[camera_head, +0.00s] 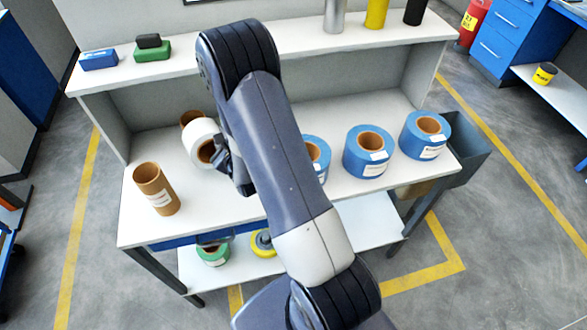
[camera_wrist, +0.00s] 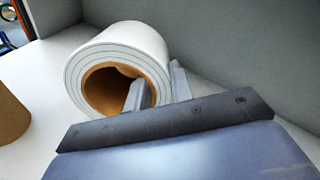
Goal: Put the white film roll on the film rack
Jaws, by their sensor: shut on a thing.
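The white film roll (camera_head: 192,142) has a brown cardboard core and shows at the left of the workbench in the head view. It fills the upper middle of the wrist view (camera_wrist: 128,42), lying on its side with its core facing me. My gripper (camera_wrist: 157,88) is shut on the roll's wall, one finger inside the core and the other along the right outside. In the head view my gripper (camera_head: 222,160) is at the roll's right side, partly hidden by my arm. I cannot tell whether the roll touches the surface. No separate film rack is clearly identifiable.
A brown cardboard tube (camera_head: 157,190) stands at the bench's left front; another brown core (camera_head: 190,117) is partly hidden behind the white roll. Blue rolls (camera_head: 368,152) stand to the right. The upper shelf (camera_head: 230,52) carries small items. Green and yellow rolls (camera_head: 212,254) sit below.

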